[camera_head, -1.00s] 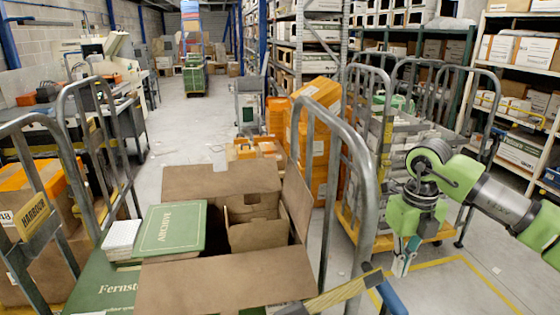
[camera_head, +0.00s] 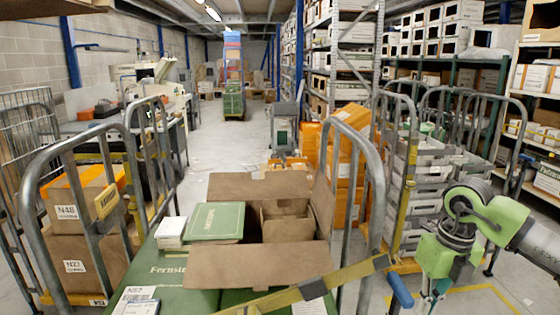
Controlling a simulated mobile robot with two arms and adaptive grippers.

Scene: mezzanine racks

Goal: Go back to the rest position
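My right arm comes in from the right edge, and its green and grey wrist hangs over the floor beside the right cage trolley. The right gripper (camera_head: 428,302) points down at the bottom of the picture; its fingertips are partly cut off and I cannot tell whether it is open. My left gripper is not in view. An open cardboard box (camera_head: 258,264) stands on green cartons (camera_head: 170,270) in the trolley in front of me. A green archive book (camera_head: 217,221) and a small white stack (camera_head: 171,231) lie beside the box.
Metal trolley rails (camera_head: 375,180) rise close in front, with a yellow strap (camera_head: 300,290) across. Cartons (camera_head: 75,265) stand on a trolley at left. Grey crates (camera_head: 432,180) fill a trolley at right. The aisle floor (camera_head: 220,150) behind is clear.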

